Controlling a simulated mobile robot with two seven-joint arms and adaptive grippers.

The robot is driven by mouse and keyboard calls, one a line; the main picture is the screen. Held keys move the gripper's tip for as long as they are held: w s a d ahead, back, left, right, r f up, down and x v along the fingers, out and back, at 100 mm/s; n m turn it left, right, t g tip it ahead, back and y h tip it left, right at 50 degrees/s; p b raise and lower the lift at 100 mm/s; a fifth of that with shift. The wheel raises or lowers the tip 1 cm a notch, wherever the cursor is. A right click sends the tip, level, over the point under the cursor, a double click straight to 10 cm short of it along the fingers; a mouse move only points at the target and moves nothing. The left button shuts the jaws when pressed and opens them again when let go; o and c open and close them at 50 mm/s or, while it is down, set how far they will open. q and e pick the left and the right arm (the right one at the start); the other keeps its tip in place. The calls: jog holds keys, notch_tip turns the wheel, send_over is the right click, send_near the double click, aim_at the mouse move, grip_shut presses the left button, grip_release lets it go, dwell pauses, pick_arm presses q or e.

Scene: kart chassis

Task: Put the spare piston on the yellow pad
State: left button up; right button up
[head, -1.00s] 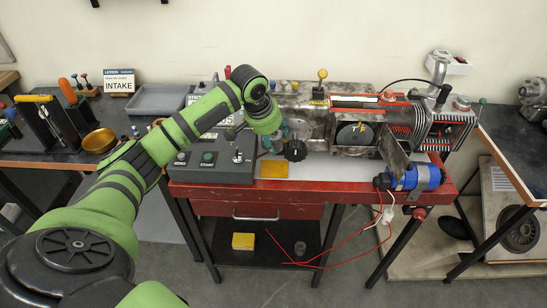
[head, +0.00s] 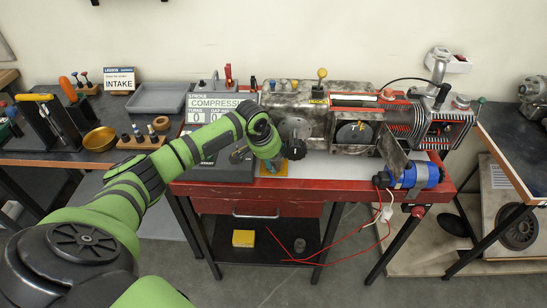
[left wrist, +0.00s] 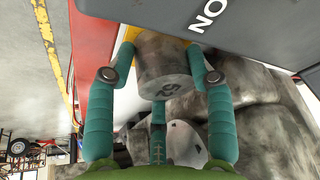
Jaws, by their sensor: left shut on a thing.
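The yellow pad (head: 283,170) lies at the front of the red bench, partly covered by my left gripper (head: 271,166). In the left wrist view, the teal fingers of my left gripper (left wrist: 160,78) are shut on a grey, worn metal cylinder, the spare piston (left wrist: 165,62), with a dark mark on its end face. A bit of the yellow pad (left wrist: 131,33) shows just behind the piston. I cannot tell whether the piston touches the pad. The piston does not show clearly in the head view. My right gripper is not in view.
A grey control box (head: 222,170) stands left of the pad, close to my fingers. The engine (head: 365,130) and a dark knob (head: 294,149) are behind and to the right. A blue cylinder (head: 416,177) is at the right. A yellow box (head: 243,238) sits on the lower shelf.

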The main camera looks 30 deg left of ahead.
pick_arm(q)
jog(key=o, duration=1.2)
jog(key=v, duration=1.2)
jog(key=shift+b, duration=0.4)
jog(key=shift+r, duration=0.15)
